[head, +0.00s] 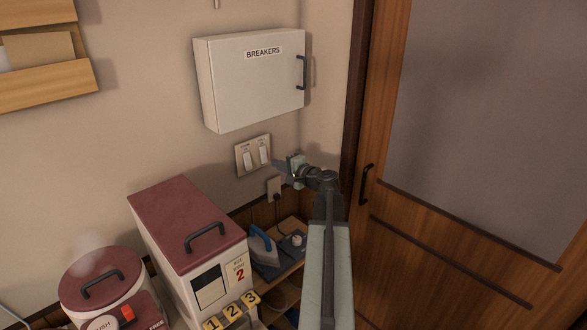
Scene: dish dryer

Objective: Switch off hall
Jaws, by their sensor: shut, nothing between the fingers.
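A light switch plate (240,161) with two white rocker switches is on the wall below the breaker box. Small labels stand above the rockers, too small to read surely, so I cannot tell for certain which one is hall. The left rocker (247,159) and the right rocker (264,153) are both in plain view. I cannot tell which way either is tipped. My gripper (275,164) is shut and empty, its tip just right of the plate's lower right edge, close to the right rocker. I cannot tell whether it touches the plate.
A white box marked BREAKERS (250,85) juts out above the plate. A wall socket (273,186) with a plug is below. A red-lidded dispenser (190,225) and an iron (262,245) stand lower down. A wooden door (385,190) is at right.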

